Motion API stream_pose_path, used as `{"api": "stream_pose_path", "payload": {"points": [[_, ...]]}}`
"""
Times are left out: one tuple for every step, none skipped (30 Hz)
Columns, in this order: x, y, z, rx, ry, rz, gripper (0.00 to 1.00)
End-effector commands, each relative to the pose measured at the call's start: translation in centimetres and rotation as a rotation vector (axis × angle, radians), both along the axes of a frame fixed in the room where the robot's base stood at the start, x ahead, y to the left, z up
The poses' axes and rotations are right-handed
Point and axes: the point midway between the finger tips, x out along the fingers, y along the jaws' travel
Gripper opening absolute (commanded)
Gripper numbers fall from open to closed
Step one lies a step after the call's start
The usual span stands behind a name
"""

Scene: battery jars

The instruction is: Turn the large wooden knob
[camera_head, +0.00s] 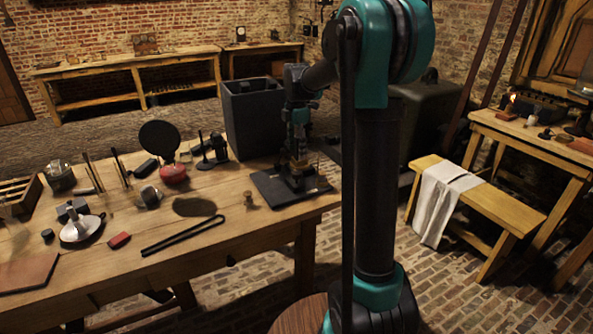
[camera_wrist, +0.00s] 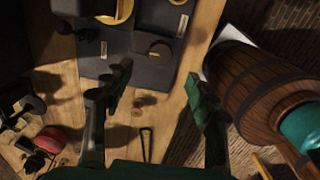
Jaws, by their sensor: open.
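A dark apparatus with a flat base (camera_head: 272,190) stands at the right end of the wooden table. In the wrist view it shows as grey-black blocks (camera_wrist: 97,68) with brass rings and small labels. A round brown knob (camera_wrist: 160,49) sits on its dark face; it seems to be the large wooden knob, but its grain is too dark to tell. In the head view my gripper hides it. My gripper (camera_head: 297,160) points down over the apparatus. In the wrist view my gripper (camera_wrist: 158,90) has its fingers wide apart with nothing between them, the knob lying beyond the fingertips.
A tall dark box (camera_head: 252,118) stands close behind the apparatus. A small wooden piece (camera_head: 248,199) and black tongs (camera_head: 185,236) lie to its left. A red-based round device (camera_head: 173,172) and several tools crowd the table's left. A bench with a cloth (camera_head: 440,200) stands right.

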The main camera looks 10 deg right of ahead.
Motion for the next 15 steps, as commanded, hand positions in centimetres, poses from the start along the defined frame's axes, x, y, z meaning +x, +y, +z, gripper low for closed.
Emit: {"api": "stream_pose_path", "payload": {"points": [[0.0, 0.0, -1.1, 0.0, 0.0, 0.0, 0.58], [0.0, 0.0, -1.7, 0.0, 0.0, 0.0, 0.58], [0.0, 0.0, -2.5, 0.0, 0.0, 0.0, 0.58], [0.0, 0.0, -3.0, 0.0, 0.0, 0.0, 0.58], [0.0, 0.0, -3.6, 0.0, 0.0, -0.001, 0.58], [0.0, 0.0, -4.4, 0.0, 0.0, -0.001, 0.58], [0.0, 0.0, -4.9, 0.0, 0.0, -0.001, 0.58], [0.0, 0.0, -5.4, 0.0, 0.0, -0.001, 0.58], [0.0, 0.0, -6.0, 0.0, 0.0, -0.001, 0.58], [0.0, 0.0, -6.4, 0.0, 0.0, -0.001, 0.58], [0.0, 0.0, -6.9, 0.0, 0.0, -0.001, 0.58], [0.0, 0.0, -7.3, 0.0, 0.0, -0.001, 0.58], [0.0, 0.0, -7.6, 0.0, 0.0, -0.001, 0.58], [0.0, 0.0, -7.9, 0.0, 0.0, -0.001, 0.58], [0.0, 0.0, -8.2, 0.0, 0.0, -0.001, 0.58]]}}
